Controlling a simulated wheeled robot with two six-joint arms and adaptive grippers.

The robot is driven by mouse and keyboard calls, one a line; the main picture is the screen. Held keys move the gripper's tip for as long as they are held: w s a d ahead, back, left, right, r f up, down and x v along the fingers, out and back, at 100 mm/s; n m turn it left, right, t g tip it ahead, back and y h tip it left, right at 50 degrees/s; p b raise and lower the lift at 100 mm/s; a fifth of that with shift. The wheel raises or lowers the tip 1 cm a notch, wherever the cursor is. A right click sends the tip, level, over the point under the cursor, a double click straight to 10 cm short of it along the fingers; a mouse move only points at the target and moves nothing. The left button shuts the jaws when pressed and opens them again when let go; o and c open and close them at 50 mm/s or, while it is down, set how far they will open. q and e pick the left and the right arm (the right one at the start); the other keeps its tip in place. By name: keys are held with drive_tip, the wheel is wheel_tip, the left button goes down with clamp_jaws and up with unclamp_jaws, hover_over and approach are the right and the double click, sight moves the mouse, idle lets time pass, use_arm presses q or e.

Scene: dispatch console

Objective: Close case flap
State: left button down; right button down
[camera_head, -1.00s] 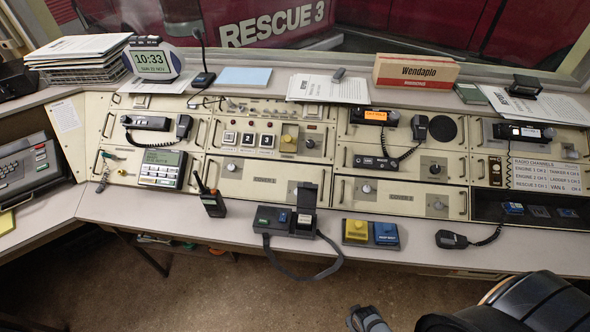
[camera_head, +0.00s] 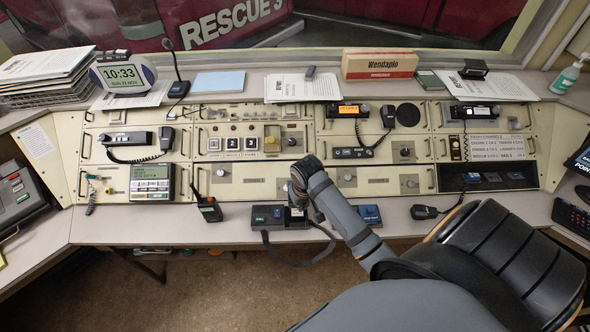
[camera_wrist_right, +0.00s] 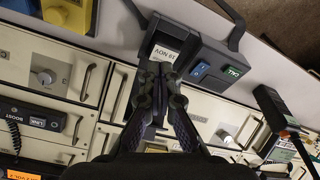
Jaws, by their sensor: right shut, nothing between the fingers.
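The dark case (camera_head: 267,216) lies near the front edge of the desk, with a strap (camera_head: 300,262) hanging over the edge. My right gripper (camera_head: 297,204) is shut and empty, over the right part of the case, and hides most of its flap in the head view. In the right wrist view the shut fingertips (camera_wrist_right: 160,70) are close to the case's right part, beside a white label (camera_wrist_right: 164,53). My left gripper is out of view.
A handheld radio (camera_head: 208,209) stands just left of the case. The console panel (camera_head: 240,181) rises behind. A microphone (camera_head: 424,212) lies farther right. Desk left of the radio is clear.

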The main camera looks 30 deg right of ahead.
drive_tip(key=w+d+r+m+g, duration=0.2)
drive_tip(key=w+d+r+m, duration=0.35)
drive_tip(key=w+r, duration=0.7)
drive_tip(key=shift+n+y, duration=0.4)
drive_tip(key=shift+n, duration=0.15)
drive_tip(key=s+f, duration=0.1)
drive_tip(key=f, duration=0.1)
drive_tip(key=s+a+f+b, duration=0.1)
drive_tip(key=f, duration=0.2)
drive_tip(key=s+f+b, duration=0.1)
drive_tip(key=s+f, duration=0.1)
drive_tip(key=f, duration=0.1)
drive_tip(key=shift+s+a, duration=0.1)
drive_tip(key=shift+a, duration=0.1)
